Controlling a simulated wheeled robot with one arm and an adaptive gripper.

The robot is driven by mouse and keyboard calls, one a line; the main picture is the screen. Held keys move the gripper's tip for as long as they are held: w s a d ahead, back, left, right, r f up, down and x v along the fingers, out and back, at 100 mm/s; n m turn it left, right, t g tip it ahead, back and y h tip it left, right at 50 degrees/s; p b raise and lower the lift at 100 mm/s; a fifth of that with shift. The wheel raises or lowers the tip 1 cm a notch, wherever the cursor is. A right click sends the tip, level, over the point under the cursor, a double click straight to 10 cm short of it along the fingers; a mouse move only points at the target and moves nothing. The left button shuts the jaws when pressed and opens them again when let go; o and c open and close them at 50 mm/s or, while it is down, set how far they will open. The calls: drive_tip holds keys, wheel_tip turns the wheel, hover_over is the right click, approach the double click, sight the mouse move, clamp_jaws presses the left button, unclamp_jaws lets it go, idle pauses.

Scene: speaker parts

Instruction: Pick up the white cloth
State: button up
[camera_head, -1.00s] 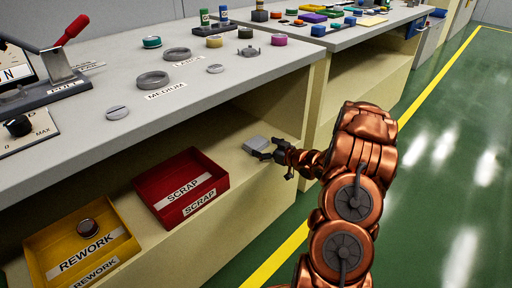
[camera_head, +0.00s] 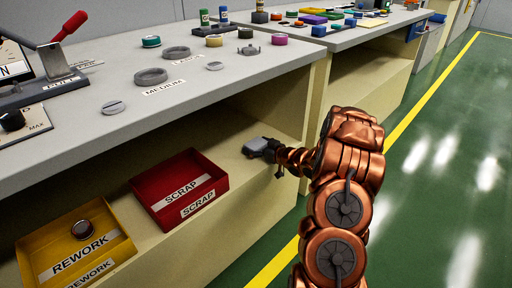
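A small pale grey-white folded piece, which looks like the white cloth (camera_head: 255,145), lies on the lower shelf of the near bench, right of the red bin. My gripper (camera_head: 268,151) is low over the shelf at the cloth's right edge and overlaps it in view. The fingers are small and partly hidden, so whether they are open or shut on the cloth is unclear.
A red SCRAP bin (camera_head: 213,192) and a yellow REWORK bin (camera_head: 118,248) with a round part stand on the shelf to the left. The grey bench top (camera_head: 130,130) overhangs the shelf. Green floor is clear at right.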

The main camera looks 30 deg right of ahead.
sight(256, 143)
drive_tip(key=c, duration=0.4)
drive_tip(key=shift+o, duration=0.2)
drive_tip(key=shift+r, duration=0.1)
drive_tip(key=shift+r+p, duration=0.3)
wheel_tip(256, 143, up, 3)
drive_tip(key=shift+r+p, duration=0.1)
drive_tip(key=shift+p, duration=0.9)
drive_tip(key=s+a+r+p, duration=0.1)
drive_tip(key=s+p, duration=0.3)
drive_tip(key=s, duration=1.2)
drive_tip(key=shift+a, duration=0.2)
